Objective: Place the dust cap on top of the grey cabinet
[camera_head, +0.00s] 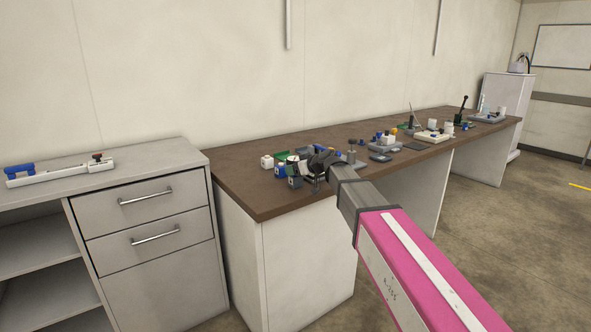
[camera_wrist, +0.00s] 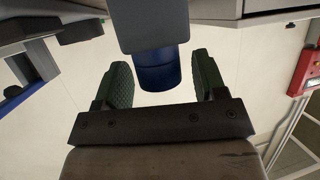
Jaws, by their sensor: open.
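My gripper (camera_head: 312,172) is over the near left end of the brown worktop in the head view, close to a cluster of small parts. In the wrist view its two dark green fingers (camera_wrist: 161,72) are open. A blue cylindrical piece (camera_wrist: 158,74) shows between them, under a grey block (camera_wrist: 151,26); I see a gap on each side of it. I cannot tell for sure which small part is the dust cap; the blue piece may be it. The grey cabinet (camera_head: 145,228), with two drawers, stands at the left. Its top (camera_head: 160,155) is mostly bare.
A white and blue device (camera_head: 62,172) lies on the cabinet top. A white cube (camera_head: 267,161) and several small blocks crowd my gripper on the brown worktop (camera_head: 240,187). More trays and parts stand farther along it. Open shelves (camera_head: 40,247) are at far left.

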